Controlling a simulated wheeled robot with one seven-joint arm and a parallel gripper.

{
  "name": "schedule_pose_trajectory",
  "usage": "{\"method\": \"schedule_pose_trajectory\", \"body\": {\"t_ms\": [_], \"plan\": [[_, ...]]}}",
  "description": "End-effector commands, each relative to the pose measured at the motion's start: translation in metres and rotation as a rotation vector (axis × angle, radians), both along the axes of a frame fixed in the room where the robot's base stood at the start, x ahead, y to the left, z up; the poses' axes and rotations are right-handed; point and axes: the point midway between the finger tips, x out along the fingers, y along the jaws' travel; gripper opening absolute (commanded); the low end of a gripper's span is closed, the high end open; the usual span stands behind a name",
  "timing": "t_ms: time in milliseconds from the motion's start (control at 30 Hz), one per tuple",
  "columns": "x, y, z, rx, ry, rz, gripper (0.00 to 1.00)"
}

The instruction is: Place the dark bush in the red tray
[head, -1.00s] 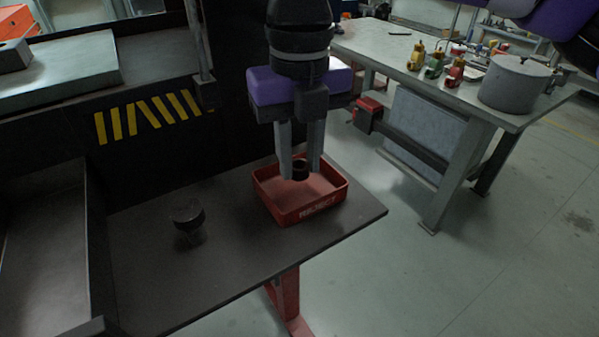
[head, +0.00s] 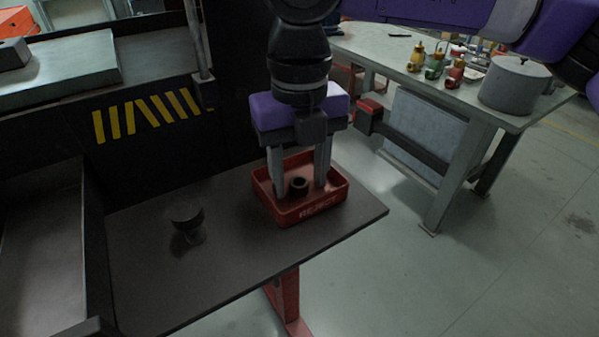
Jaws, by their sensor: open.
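The dark bush (head: 299,187), a short ring with a hole in its top, is inside the red tray (head: 318,208). It appears to rest on the tray floor, between my fingers. My gripper (head: 299,188) points down into the tray. Its fingers are open, one on each side of the bush, with a visible gap at least on the right. The tips are inside the tray walls. The tray stands near the right end of the dark table and has lettering on its front wall.
A dark round part (head: 187,216) on a narrower foot stands on the dark table (head: 245,255), left of the tray. A black wall with yellow stripes (head: 150,115) is behind. A workbench (head: 385,45) with bottles and a grey pot (head: 514,84) stands at the back right.

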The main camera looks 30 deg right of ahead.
Motion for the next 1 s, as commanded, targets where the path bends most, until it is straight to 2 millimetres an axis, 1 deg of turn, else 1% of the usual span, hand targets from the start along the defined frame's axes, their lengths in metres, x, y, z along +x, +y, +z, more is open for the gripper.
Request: {"method": "schedule_pose_trajectory", "body": {"t_ms": [167, 233, 600, 700, 833, 1000], "plan": [[0.000, 0.000, 0.006, 0.000, -0.001, 0.000, 0.48], [0.001, 0.000, 0.015, -0.002, -0.003, -0.001, 0.48], [0.001, 0.000, 0.090, -0.002, -0.004, -0.001, 0.48], [0.001, 0.000, 0.105, -0.002, -0.002, -0.001, 0.48], [0.000, 0.000, 0.118, -0.001, -0.001, -0.001, 0.48], [0.000, 0.000, 0.123, -0.001, 0.000, 0.000, 0.48]]}}
